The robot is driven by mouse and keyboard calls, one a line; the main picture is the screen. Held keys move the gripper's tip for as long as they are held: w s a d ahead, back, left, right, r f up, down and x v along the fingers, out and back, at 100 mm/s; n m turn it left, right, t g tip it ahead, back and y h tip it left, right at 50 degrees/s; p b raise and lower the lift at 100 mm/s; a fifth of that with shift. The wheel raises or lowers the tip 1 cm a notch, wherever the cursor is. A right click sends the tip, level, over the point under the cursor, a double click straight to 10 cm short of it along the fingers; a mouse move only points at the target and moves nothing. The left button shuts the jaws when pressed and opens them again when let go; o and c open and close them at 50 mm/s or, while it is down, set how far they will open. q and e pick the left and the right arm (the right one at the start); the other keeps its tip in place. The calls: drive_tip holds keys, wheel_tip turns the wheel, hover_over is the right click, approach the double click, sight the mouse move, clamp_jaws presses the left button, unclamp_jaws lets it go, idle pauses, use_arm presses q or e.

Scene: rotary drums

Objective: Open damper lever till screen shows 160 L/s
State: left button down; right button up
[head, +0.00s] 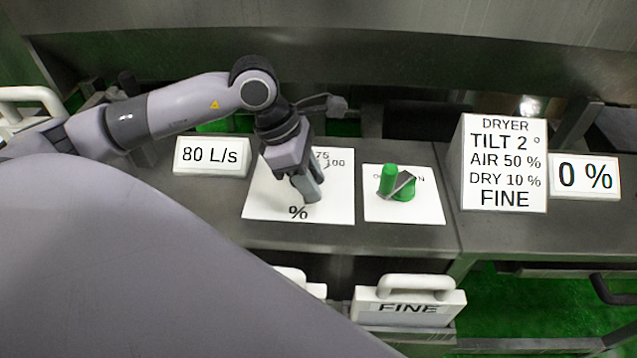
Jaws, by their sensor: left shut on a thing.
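The screen (210,156) reads 80 L/s and stands at the left of the steel counter. Right of it lies a white dial plate (257,205) with a % sign; the marks 75 and 100 show on it, and the others are covered. My left gripper (310,188) points down over this plate, shut on what is likely the damper lever. The lever itself is hidden behind the gripper, so its angle cannot be told. My right gripper is not in view.
A second white plate (430,210) bears a green knob (403,187) close to the right of my gripper. A dryer display (503,165) reads TILT 2°, AIR 50 %, DRY 10 %, FINE. Another sign (584,177) reads 0 %. A handled FINE bin (408,307) sits below the counter.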

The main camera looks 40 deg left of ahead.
use_arm(q)
drive_tip(key=shift+s+a+f+m+h+b, duration=0.25)
drive_tip(key=shift+s+a+m+b, duration=0.2)
drive_tip(key=shift+m+b, duration=0.35)
drive_tip(key=shift+s+a+r+m+g+b, duration=0.3)
drive_tip(key=shift+a+m+g, duration=0.1)
drive_tip(key=shift+m, duration=0.2)
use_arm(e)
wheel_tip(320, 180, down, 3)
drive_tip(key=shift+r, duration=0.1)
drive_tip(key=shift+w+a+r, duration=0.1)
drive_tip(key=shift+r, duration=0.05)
use_arm(q)
drive_tip(key=c, duration=0.9)
unclamp_jaws()
drive_tip(key=shift+o, duration=0.2)
drive_tip(key=shift+r, duration=0.25)
drive_tip(key=v, duration=0.6)
drive_tip(key=shift+a+r, duration=0.2)
drive_tip(key=shift+r, duration=0.05)
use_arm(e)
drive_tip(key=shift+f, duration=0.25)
